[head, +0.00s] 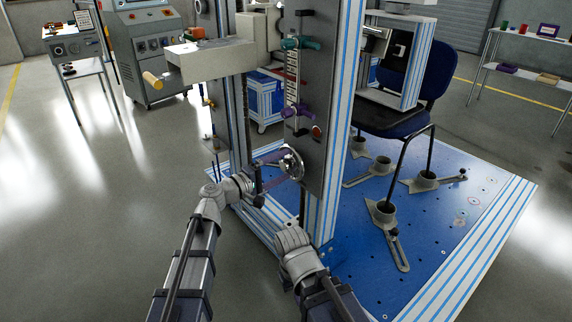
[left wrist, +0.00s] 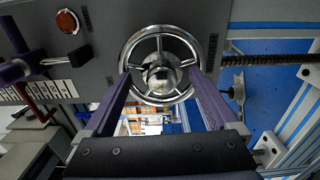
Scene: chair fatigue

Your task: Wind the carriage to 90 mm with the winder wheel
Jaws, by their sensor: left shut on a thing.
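The chrome spoked winder wheel (head: 291,161) is on the grey upright panel (head: 334,95); it fills the top middle of the left wrist view (left wrist: 160,43). My left gripper (head: 284,167) is at the wheel, its two purple fingers on opposite sides of the rim, shut on it; the fingers also show in the left wrist view (left wrist: 160,76). A white scale with dark marks (head: 292,75) runs up the panel above the wheel; its reading is too small to tell. I cannot clearly make out the carriage. My right arm is low beside the frame, its fingers hidden.
An amber lamp (head: 317,131) is right of the wheel. Teal (head: 300,43) and purple (head: 297,110) handles stick out above it. A blue base plate (head: 450,210) with grey clamps and a dark blue chair (head: 392,122) lies right.

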